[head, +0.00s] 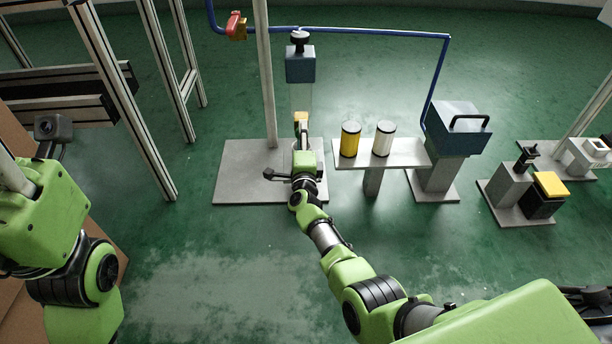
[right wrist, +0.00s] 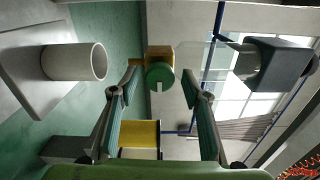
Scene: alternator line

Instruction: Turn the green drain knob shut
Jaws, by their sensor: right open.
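The green drain knob (right wrist: 160,73) is round with a pale notch and sits in front of a brass-coloured body (right wrist: 158,54). In the right wrist view it lies between my right gripper's fingertips (right wrist: 160,88), which are spread to either side with gaps. Whether they reach around the knob in depth is hard to tell. In the head view my right gripper (head: 303,137) hides the knob, and only the brass body (head: 301,116) shows just beyond it, below the blue unit (head: 300,66). My left arm is at the left edge, and its gripper is out of view.
A grey open cylinder (right wrist: 72,62) stands below the knob on the metal base plate (head: 238,172). A yellow canister (head: 349,140) and a white canister (head: 383,139) stand on a stand to the right. A blue pipe (head: 375,34) runs overhead. A metal frame (head: 125,100) rises on the left.

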